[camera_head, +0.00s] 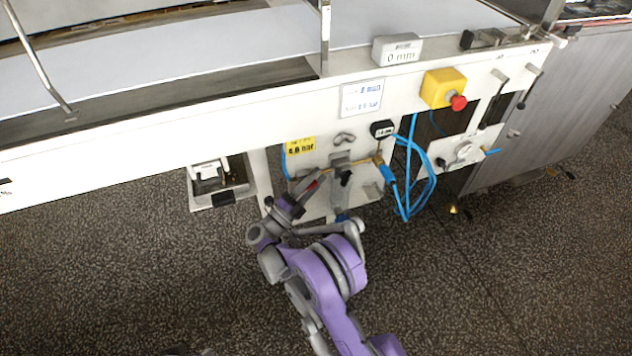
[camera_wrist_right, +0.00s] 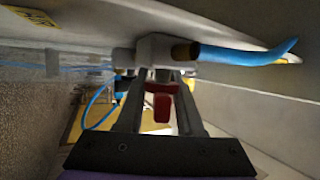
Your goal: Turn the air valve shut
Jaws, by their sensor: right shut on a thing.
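The air valve shows in the wrist view as a pale grey body (camera_wrist_right: 158,47) with a brass fitting and a blue hose on its right. Its red handle (camera_wrist_right: 161,106) lies between the two fingers of my right gripper (camera_wrist_right: 161,78), which is shut on it. In the head view, my right gripper (camera_head: 308,187) reaches up from below to the machine's front panel, with a bit of red showing at its fingers. The fingers and panel parts hide most of the valve there. My left gripper is not in view.
Blue hoses (camera_head: 409,165) hang right of the valve. A yellow pressure label (camera_head: 300,145) sits above it, and a yellow box with a red button (camera_head: 443,89) is to the upper right. A small bracketed unit (camera_head: 219,183) stands out at left. The dark floor below looks clear.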

